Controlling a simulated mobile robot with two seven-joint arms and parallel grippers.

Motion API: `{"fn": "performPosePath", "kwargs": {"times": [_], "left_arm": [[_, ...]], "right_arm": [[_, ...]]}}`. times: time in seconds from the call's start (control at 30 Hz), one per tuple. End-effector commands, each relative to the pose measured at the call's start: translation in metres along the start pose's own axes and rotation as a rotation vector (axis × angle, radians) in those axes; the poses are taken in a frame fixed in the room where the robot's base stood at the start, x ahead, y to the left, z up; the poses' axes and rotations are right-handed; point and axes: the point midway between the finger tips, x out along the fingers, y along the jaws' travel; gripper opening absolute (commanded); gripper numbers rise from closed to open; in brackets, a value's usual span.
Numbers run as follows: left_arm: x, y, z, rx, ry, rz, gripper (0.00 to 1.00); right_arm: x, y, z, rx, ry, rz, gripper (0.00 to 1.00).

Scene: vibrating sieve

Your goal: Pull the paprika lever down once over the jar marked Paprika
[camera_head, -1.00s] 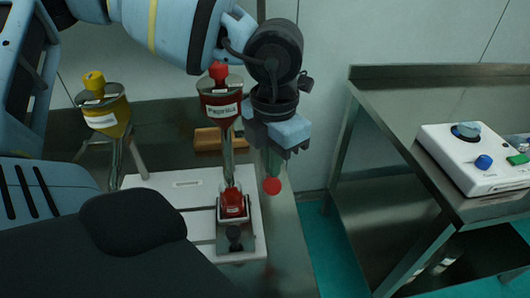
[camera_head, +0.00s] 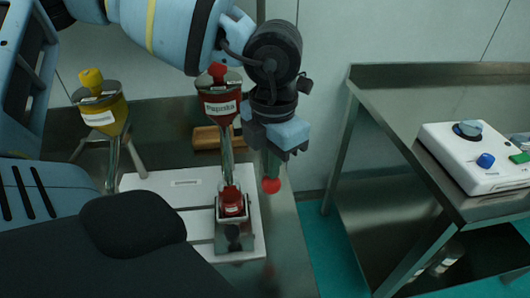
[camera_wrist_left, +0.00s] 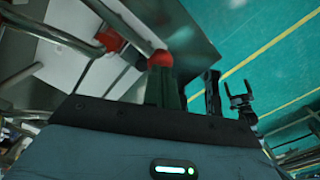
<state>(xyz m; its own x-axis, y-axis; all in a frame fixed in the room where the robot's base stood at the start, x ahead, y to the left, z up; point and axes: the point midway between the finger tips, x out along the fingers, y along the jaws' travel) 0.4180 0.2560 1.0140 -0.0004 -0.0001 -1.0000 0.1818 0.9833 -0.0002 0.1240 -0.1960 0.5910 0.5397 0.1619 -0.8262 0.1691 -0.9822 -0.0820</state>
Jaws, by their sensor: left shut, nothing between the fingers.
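The red paprika hopper (camera_head: 220,105), labelled Paprika, stands on a metal tube above a small red jar (camera_head: 232,204) with a white label. The jar sits upright on a metal holder on the white base. A red ball (camera_head: 271,185), apparently the lever's knob, is right of the jar. My left gripper (camera_head: 273,170) points down, shut and empty, its fingertips right at the ball; I cannot tell whether they touch. In the left wrist view the ball (camera_wrist_left: 160,58) shows just beyond the fingers (camera_wrist_left: 163,85). The lever's arm is mostly hidden. My right gripper is out of view.
A yellow hopper (camera_head: 101,114) stands left of the red one. A wooden block (camera_head: 207,138) lies behind. The white base plate (camera_head: 165,183) rests on a dark metal table. To the right, a separate metal table (camera_head: 400,120) carries a white control box (camera_head: 465,165) with knobs.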

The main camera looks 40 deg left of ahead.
Motion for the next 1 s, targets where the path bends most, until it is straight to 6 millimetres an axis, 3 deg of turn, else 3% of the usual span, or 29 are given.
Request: {"fn": "performPosePath", "kwargs": {"times": [1.0], "left_arm": [[0.037,0.000,0.000,0.000,0.001,0.000,0.00]], "right_arm": [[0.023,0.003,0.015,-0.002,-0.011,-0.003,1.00]]}}
